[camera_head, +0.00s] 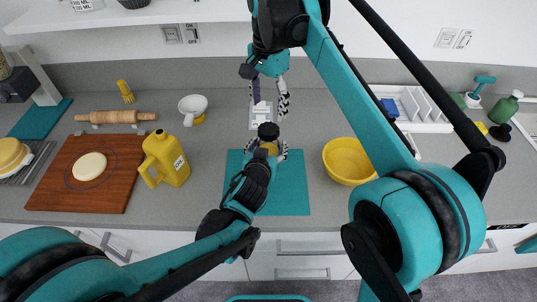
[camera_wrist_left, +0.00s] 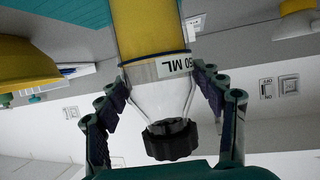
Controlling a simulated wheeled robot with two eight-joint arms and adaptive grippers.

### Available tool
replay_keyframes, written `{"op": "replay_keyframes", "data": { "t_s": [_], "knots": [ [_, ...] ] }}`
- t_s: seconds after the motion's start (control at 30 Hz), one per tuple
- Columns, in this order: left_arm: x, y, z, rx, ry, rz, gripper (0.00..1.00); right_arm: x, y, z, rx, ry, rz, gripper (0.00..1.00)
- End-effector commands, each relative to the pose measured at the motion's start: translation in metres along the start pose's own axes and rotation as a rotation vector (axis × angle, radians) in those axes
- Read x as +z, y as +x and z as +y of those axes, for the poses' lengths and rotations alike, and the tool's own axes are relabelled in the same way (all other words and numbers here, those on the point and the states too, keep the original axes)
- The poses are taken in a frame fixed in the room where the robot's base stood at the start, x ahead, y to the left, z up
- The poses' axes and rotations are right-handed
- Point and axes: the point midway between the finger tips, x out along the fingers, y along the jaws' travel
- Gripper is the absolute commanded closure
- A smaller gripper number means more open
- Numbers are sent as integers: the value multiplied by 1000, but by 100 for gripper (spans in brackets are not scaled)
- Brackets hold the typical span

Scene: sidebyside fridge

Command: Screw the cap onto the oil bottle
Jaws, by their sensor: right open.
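The oil bottle (camera_head: 267,149) is over the teal mat in the head view, with the black cap (camera_head: 268,131) at its top. In the left wrist view the clear bottle (camera_wrist_left: 160,96) shows yellow oil and a white label, and the black cap (camera_wrist_left: 171,140) sits at its mouth. I cannot tell how tightly it is seated. My left gripper (camera_head: 266,155) has its fingers on both sides of the bottle; they (camera_wrist_left: 160,78) appear closed against it below the neck. My right gripper (camera_head: 268,97) is open and empty, with its fingers pointing down above and behind the bottle.
A teal mat (camera_head: 290,199) lies under the bottle. A yellow bowl (camera_head: 349,164) is to the right, a yellow jug (camera_head: 166,158) to the left. A white rack (camera_head: 419,106) stands at the back right.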

Motion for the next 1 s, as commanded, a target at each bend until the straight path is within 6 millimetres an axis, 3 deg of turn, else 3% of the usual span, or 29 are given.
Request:
{"op": "replay_keyframes", "data": {
  "t_s": [0.03, 0.2, 0.37, 0.47, 1.0],
  "knots": [
    [0, 0, 0, 0, 0, 0, 54, 0, 0, 0, 0, 0, 0, 32],
    [0, 0, 0, 0, 0, 0, 99, 0, 0, 0, 0, 0, 0, 32],
    [0, 0, 0, 0, 0, 0, 100, 0, 0, 0, 0, -55, 0, 32],
    [0, 0, 0, 0, 0, 0, 100, 0, 0, 0, 0, -182, -1, 32],
    [0, 0, 0, 0, 0, -1, 100, -1, 0, -1, -1, -1462, -6, 32]
  ]
}}
